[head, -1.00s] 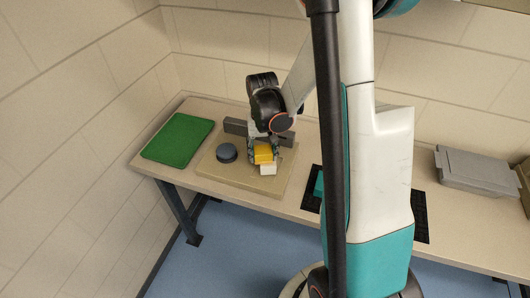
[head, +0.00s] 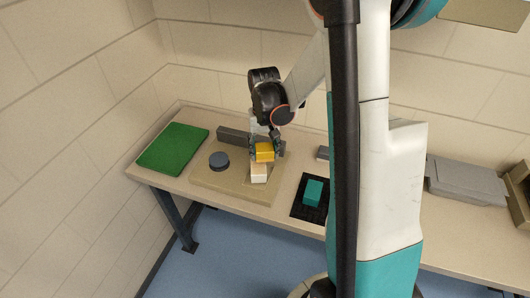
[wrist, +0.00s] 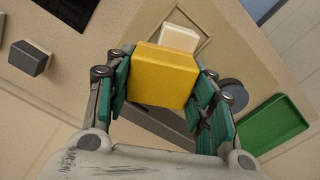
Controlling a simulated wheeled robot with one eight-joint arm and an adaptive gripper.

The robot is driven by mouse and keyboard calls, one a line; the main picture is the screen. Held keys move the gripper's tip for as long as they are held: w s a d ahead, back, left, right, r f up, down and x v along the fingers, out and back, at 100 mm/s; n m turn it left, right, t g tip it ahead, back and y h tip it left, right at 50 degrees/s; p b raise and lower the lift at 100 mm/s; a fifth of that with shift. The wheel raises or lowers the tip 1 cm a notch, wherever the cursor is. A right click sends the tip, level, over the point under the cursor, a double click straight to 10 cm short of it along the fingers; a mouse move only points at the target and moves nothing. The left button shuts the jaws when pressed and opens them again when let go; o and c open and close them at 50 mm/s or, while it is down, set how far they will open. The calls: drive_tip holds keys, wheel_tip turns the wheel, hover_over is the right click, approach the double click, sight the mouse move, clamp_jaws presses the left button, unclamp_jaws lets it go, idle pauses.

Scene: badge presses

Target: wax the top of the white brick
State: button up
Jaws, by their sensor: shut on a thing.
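The white brick (head: 259,173) lies on the beige board (head: 205,182), inside a marked outline that shows in the wrist view. It also shows in the wrist view (wrist: 179,38), partly hidden behind the yellow block. My gripper (head: 264,150) is shut on the yellow block (head: 264,153). In the wrist view this block (wrist: 163,75) sits between the green finger pads. It appears raised above the board, behind the white brick and a little to its right in the head view. The two look apart, though the exact gap is hard to tell.
A blue-grey round puck (head: 219,160) sits on the board's left, with a long grey bar (head: 234,135) behind. A green mat (head: 173,148) lies far left. A teal block (head: 313,192) rests on a black mat (head: 300,209) to the right. A grey case (head: 465,183) stands farther right.

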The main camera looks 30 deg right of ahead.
sight(264, 147)
drive_tip(key=shift+r+p, duration=0.85)
drive_tip(key=shift+r, duration=0.8)
drive_tip(key=shift+a, duration=0.1)
